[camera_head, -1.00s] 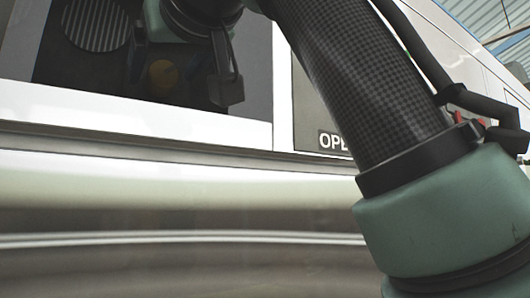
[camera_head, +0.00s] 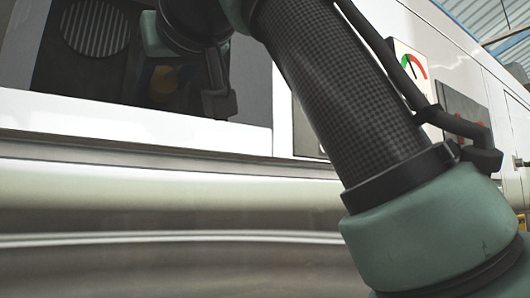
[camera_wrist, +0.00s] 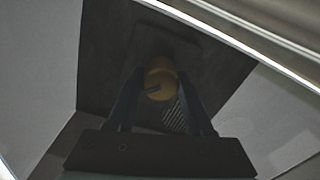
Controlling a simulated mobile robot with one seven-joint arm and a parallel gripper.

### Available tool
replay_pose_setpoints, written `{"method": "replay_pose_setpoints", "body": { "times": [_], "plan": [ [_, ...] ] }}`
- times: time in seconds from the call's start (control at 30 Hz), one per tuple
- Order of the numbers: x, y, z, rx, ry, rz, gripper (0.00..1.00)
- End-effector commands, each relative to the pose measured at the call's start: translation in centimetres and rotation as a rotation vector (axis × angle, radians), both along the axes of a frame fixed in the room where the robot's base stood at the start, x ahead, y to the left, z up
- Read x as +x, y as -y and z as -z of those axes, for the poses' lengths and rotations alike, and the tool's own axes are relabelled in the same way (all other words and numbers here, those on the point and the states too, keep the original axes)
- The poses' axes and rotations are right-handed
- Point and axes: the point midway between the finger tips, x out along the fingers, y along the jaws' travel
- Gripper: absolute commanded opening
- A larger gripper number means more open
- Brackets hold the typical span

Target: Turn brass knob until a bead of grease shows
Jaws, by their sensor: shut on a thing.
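The brass knob (camera_wrist: 160,80) sits inside a dark recess and shows as a round yellow-brown disc with a dark slanting mark in the wrist view. My gripper (camera_wrist: 160,88) has one finger on each side of it and is shut on it. In the head view the knob (camera_head: 163,79) is a dim yellowish patch, partly hidden behind my gripper (camera_head: 180,80). No bead of grease can be made out in either view; the recess is dark.
A round ribbed vent (camera_head: 96,27) is at the recess's upper left. A pale frame (camera_head: 120,120) borders the opening, with a metal panel (camera_head: 150,215) below. A gauge with a red and green scale (camera_head: 408,62) shows right of my arm.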

Motion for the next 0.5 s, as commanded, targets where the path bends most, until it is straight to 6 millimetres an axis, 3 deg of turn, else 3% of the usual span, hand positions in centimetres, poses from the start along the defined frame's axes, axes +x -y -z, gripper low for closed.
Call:
{"method": "replay_pose_setpoints", "body": {
  "times": [0.5],
  "plan": [
    [-0.01,-0.1,0.04,0.169,-0.115,-0.005,0.0]
  ]
}}
